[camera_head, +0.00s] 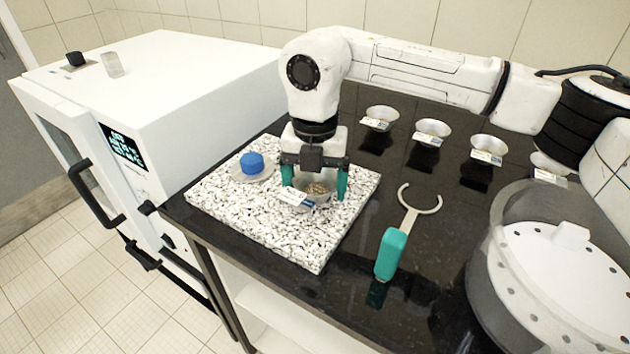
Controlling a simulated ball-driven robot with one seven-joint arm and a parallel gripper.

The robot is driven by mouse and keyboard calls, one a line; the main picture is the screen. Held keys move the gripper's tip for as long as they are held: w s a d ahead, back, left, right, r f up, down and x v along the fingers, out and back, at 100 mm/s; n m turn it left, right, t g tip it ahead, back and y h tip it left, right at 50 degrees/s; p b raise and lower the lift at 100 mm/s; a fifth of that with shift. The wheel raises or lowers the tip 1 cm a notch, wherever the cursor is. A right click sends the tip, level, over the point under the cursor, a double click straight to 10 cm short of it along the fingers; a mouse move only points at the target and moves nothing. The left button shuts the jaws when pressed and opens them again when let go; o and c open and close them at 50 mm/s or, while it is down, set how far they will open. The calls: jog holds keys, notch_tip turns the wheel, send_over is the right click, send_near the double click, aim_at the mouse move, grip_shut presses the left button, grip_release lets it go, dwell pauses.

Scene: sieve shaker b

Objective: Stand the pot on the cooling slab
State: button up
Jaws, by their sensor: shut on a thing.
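The pot (317,200) is a small metal dish with grainy contents and a white and blue label on its near left side. My gripper (315,179) reaches down from above, its two teal fingers shut on the pot from the left and right. The pot is upright over the right half of the cooling slab (311,245), a flat white slab with dark speckles. I cannot tell for certain whether the pot's base touches the slab. The fingers hide part of the pot's sides.
A clear piece with a blue knob (252,163) sits at the slab's left. Several similar labelled dishes (432,132) stand along the back. A teal-handled fork tool (393,252) lies right of the slab, before a round clear-walled vessel (487,262). A white oven (190,100) stands left.

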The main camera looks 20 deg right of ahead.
jog(key=shift+f, duration=0.15)
jog(key=o, duration=1.1)
jog(key=shift+o, duration=0.2)
notch_tip(320, 180, up, 12)
jog(key=shift+r, duration=0.2)
